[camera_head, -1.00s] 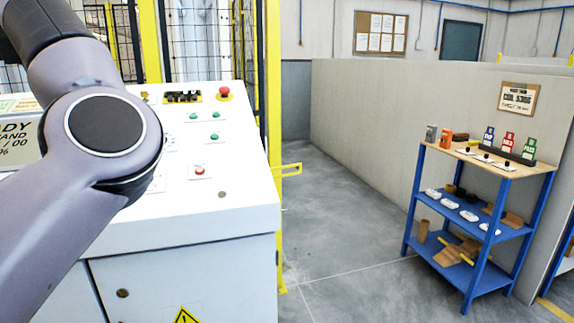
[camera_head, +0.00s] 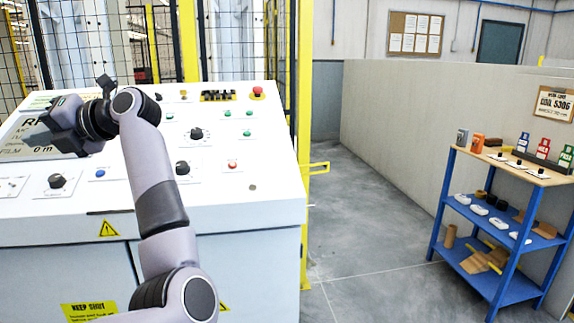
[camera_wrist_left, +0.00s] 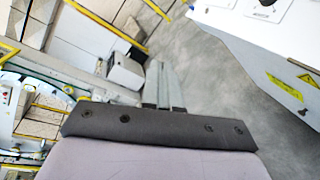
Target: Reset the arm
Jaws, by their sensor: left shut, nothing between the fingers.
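My left arm (camera_head: 160,205) rises from the bottom of the head view and bends left at its upper end, in front of the white control console (camera_head: 245,205). My left gripper (camera_head: 72,126) is at the end of this arm, over the left part of the console and partly covering its display (camera_head: 22,135). Its fingertips are not clear there. In the left wrist view the two grey fingers (camera_wrist_left: 163,85) lie side by side, shut, with nothing between them. My right gripper is in neither view.
The console carries knobs and buttons, with a red stop button (camera_head: 258,92) at its back. A yellow fence post (camera_head: 305,130) stands along its right side. A blue shelf (camera_head: 500,225) with several items stands at right. Grey floor (camera_head: 365,235) between them is clear.

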